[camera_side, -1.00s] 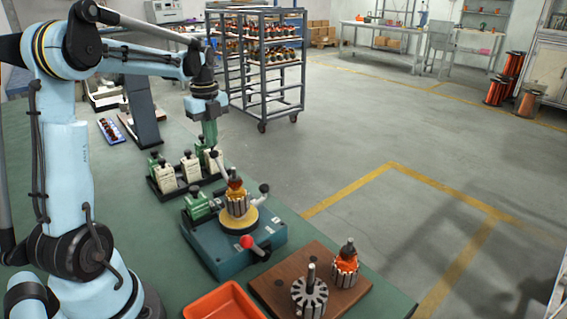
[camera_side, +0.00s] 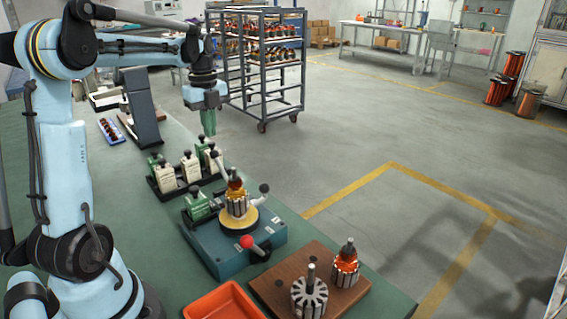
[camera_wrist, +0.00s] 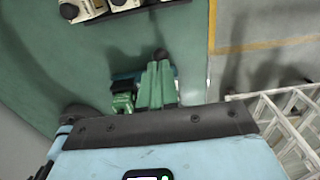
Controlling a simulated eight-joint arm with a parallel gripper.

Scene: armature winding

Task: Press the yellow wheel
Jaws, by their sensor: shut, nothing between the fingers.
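The yellow wheel (camera_side: 241,223) is a flat disc on a teal fixture (camera_side: 225,252) in the side view. An armature (camera_side: 237,202) with orange windings stands upright over it. My gripper (camera_side: 209,134) is shut and empty, pointing down in the air above and behind the fixture, apart from the wheel. The wheel cannot be made out there.
A red-knobbed lever (camera_side: 247,242) and a green clamp (camera_side: 199,208) sit on the fixture. A rack of cream-coloured units (camera_side: 188,168) stands behind it. A wooden board (camera_side: 268,287) with two armatures and an orange tray (camera_side: 226,303) are in front.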

